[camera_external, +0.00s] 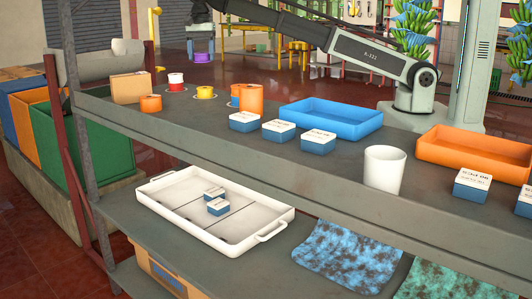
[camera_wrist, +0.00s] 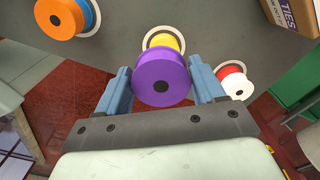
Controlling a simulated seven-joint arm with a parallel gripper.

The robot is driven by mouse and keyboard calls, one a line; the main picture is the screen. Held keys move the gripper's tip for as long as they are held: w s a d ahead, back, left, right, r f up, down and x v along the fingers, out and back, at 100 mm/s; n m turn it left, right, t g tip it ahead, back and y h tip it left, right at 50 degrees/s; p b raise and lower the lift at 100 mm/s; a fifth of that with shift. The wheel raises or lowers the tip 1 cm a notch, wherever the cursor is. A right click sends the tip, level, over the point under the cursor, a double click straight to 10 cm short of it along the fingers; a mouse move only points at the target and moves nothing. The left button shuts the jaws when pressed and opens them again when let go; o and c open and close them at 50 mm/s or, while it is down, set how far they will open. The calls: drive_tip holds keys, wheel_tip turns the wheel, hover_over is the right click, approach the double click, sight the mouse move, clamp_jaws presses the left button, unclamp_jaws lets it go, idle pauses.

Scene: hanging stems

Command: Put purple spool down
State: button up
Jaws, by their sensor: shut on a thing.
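In the external view the purple spool (camera_external: 203,58) hangs below my gripper (camera_external: 201,48), seen past the far edge of the upper shelf (camera_external: 210,132) against the floor. Its exact height is hard to tell. In the wrist view a yellow spool (camera_wrist: 164,41) shows partly hidden behind the purple one.
A red spool (camera_external: 176,80) and a yellow-and-white spool (camera_external: 205,92) stand near the shelf's far edge. Orange spools (camera_external: 150,103) (camera_external: 251,99) stand nearer. A cardboard box (camera_external: 130,88) is at the left. A blue tray (camera_external: 330,117) and several small boxes (camera_external: 243,121) stand right.

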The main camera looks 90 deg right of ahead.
drive_tip(key=s+a+n, duration=0.3)
drive_tip(key=a, duration=1.6)
drive_tip(key=s+a+n, duration=0.3)
drive_tip(key=a, duration=1.6)
drive_tip(key=s+a+f+n, duration=0.2)
drive_tip(key=s+a+n, duration=0.2)
drive_tip(key=s+a, duration=0.95)
drive_tip(key=s+a+f+n, duration=0.1)
drive_tip(key=s+a+n, duration=0.2)
drive_tip(key=s+a, duration=1)
drive_tip(key=shift+w+a+f, duration=0.45)
drive_tip(key=shift+a+f, duration=0.1)
drive_tip(key=shift+f, duration=1.1)
drive_tip(key=shift+w+a+f, duration=0.5)
drive_tip(key=shift+a+f, duration=0.05)
drive_tip(key=shift+f, duration=1.15)
drive_tip(key=shift+w+a+f, duration=0.45)
drive_tip(key=shift+a+f, duration=0.1)
drive_tip(key=shift+f, duration=1.1)
drive_tip(key=shift+f, duration=0.15)
drive_tip(key=o, duration=1.1)
drive_tip(key=shift+c, duration=0.2)
drive_tip(key=shift+r, duration=0.2)
wheel_tip(320, 180, up, 12)
